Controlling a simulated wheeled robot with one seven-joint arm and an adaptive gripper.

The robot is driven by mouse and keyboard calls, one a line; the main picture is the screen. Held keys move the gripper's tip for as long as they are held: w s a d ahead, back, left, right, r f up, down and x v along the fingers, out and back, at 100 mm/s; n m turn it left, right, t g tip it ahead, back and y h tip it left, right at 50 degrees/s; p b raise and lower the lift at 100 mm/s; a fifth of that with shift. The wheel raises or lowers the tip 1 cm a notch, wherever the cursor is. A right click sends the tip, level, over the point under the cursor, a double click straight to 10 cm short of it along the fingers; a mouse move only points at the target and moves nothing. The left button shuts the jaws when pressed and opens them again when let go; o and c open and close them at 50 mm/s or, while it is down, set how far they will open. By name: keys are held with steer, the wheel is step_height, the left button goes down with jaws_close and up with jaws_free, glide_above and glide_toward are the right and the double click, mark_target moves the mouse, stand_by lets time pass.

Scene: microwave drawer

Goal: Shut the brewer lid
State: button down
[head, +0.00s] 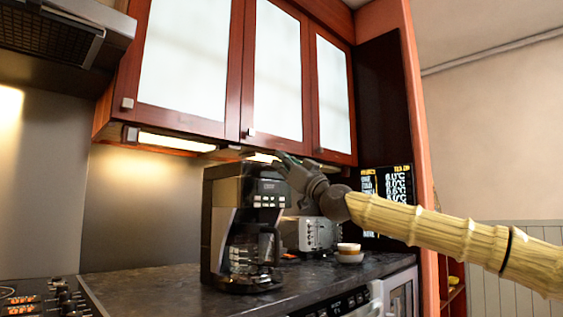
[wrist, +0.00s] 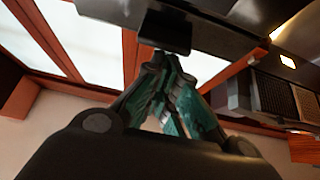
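The black coffee brewer (head: 230,200) stands on the dark counter in the head view, with its glass carafe (head: 250,250) in the lower front. Its top shows edge-on, and I cannot tell how far the lid is raised. My gripper (head: 283,158) reaches in from the right, at the upper right edge of the brewer's top. In the wrist view the fingertips of my gripper (wrist: 163,58) come together, with nothing visible between them. They are right at a dark block under a dark panel, probably part of the brewer; contact is unclear.
Wall cabinets (head: 190,60) with white panes hang close above the brewer and my gripper. A toaster (head: 312,233) and a cup on a saucer (head: 349,252) stand behind and right. A range hood (head: 60,35) and stove (head: 40,298) are at left. Counter left of the brewer is clear.

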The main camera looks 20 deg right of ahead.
steer(key=s+d+f+p, duration=0.2)
steer(key=s+d+p, duration=0.1)
steer(key=s, duration=0.4)
steer(key=shift+s+f+p, duration=0.15)
steer(key=shift+f+p, duration=0.05)
steer(key=shift+p, duration=0.25)
